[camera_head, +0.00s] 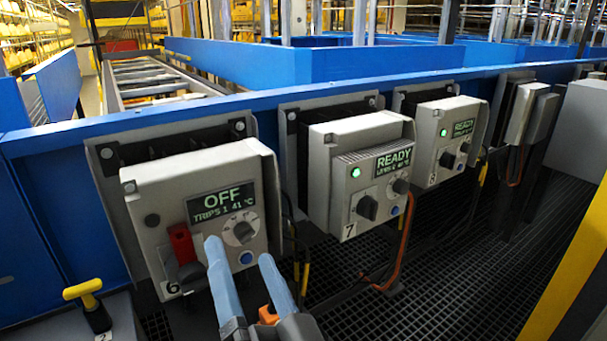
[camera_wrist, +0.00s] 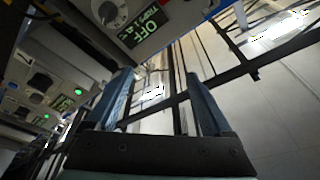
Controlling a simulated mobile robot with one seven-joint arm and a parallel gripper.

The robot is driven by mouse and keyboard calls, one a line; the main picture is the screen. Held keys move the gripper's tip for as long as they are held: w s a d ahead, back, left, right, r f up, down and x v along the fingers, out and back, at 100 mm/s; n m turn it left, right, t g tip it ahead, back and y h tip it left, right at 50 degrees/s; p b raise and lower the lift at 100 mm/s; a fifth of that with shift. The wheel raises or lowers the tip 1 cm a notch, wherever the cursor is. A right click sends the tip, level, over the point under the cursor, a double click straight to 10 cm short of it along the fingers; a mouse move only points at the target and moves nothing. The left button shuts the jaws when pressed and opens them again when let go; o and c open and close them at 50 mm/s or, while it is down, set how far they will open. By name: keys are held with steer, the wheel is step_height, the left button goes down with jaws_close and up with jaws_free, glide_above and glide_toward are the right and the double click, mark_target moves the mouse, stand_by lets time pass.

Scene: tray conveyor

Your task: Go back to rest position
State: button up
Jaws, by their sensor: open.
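My gripper (camera_head: 243,268) is open and empty, with two blue fingers pointing up at the lower front of control box 6 (camera_head: 149,188). The box's display (camera_head: 222,201) reads OFF with a TRIPS line below. A red part (camera_head: 181,243) and a dark handle sit at its lower left, next to a round knob (camera_head: 240,230) and a blue button (camera_head: 246,258). In the wrist view the fingers (camera_wrist: 158,88) are spread apart with nothing between them. The OFF display (camera_wrist: 143,27) shows above them. Whether a finger touches the box cannot be told.
Box 7 (camera_head: 325,208) and another box (camera_head: 432,116) to its right read READY with green lights. All hang on a blue conveyor rail (camera_head: 266,99). A yellow-handled lever (camera_head: 83,289) is at lower left. A yellow post (camera_head: 572,270) stands at right. Dark grating (camera_head: 440,255) covers the floor.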

steer(key=s+d+r+n+t+h, duration=0.1)
steer(key=s+d+r+t+h, duration=0.15)
steer(key=r, duration=0.65)
steer(key=s+d+r+n+t+h, duration=0.1)
steer(key=d+r+n+t+h, duration=0.15)
steer(key=r, duration=0.75)
steer(key=s+d+r+t+h, duration=0.1)
steer(key=s+r+t+h, duration=0.2)
steer(key=r, duration=0.6)
step_height(320, 180, up, 31)
steer(key=t+p, duration=0.1)
steer(key=p, duration=3)
steer(key=shift+w+d+h, duration=0.25)
steer(key=shift+w+h, duration=0.05)
steer(key=shift+f, duration=0.15)
